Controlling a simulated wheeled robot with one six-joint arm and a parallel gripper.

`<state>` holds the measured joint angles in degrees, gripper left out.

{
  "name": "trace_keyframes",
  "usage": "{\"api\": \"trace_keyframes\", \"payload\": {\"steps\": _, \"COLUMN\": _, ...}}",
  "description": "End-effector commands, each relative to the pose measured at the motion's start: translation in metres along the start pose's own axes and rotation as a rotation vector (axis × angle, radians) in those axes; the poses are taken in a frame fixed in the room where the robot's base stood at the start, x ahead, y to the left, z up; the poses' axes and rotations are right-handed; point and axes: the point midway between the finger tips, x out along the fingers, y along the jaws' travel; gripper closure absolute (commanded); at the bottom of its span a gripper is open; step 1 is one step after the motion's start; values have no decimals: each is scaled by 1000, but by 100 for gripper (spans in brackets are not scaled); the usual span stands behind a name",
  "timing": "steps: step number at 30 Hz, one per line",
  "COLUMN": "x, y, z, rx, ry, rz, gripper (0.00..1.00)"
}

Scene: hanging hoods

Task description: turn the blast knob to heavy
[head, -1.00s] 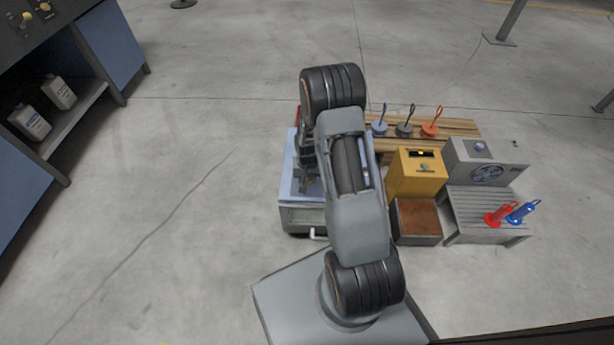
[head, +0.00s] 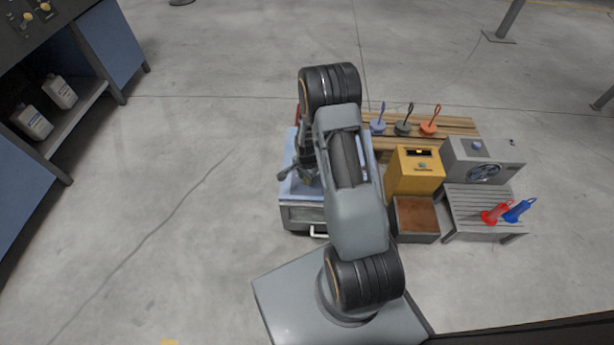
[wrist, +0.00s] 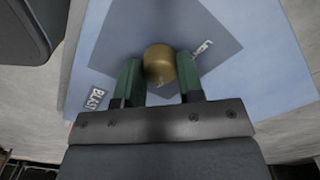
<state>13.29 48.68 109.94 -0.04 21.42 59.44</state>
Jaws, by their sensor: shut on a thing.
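A rounded brass knob (wrist: 158,62) stands on a dark square plate (wrist: 207,38) on a light blue panel (wrist: 240,100) in the wrist view. The word BLAST is printed on the panel at lower left. A small white label lies right of the knob on the dark plate, too blurred to read. My gripper (wrist: 159,72) has its two green fingers on either side of the knob and is shut on it. In the head view, the blue-topped unit (head: 291,180) shows under my arm, which hides the knob.
Right of my arm stand a yellow box (head: 414,178), a grey fan unit (head: 487,162), a brown-topped crate (head: 416,218) and a wooden pallet (head: 455,126). A blue workbench (head: 110,45) is at the left. The floor between it and the unit is clear.

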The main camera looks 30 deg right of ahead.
Motion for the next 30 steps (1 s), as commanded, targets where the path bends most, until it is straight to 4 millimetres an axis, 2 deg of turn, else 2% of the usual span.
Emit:
{"api": "trace_keyframes", "payload": {"steps": 9, "x": -1, "y": -2, "z": 1, "rx": 108, "ry": 1, "rz": -3, "gripper": 89}}
{"api": "trace_keyframes", "payload": {"steps": 26, "x": -1, "y": -3, "z": 1, "rx": 131, "ry": 1, "rz": -5, "gripper": 89}}
{"api": "trace_keyframes", "payload": {"steps": 27, "x": -1, "y": -3, "z": 1, "rx": 131, "ry": 1, "rz": -5, "gripper": 62}}
{"api": "trace_keyframes", "payload": {"steps": 30, "x": 0, "y": -2, "z": 0, "rx": 133, "ry": 1, "rz": -4, "gripper": 52}}
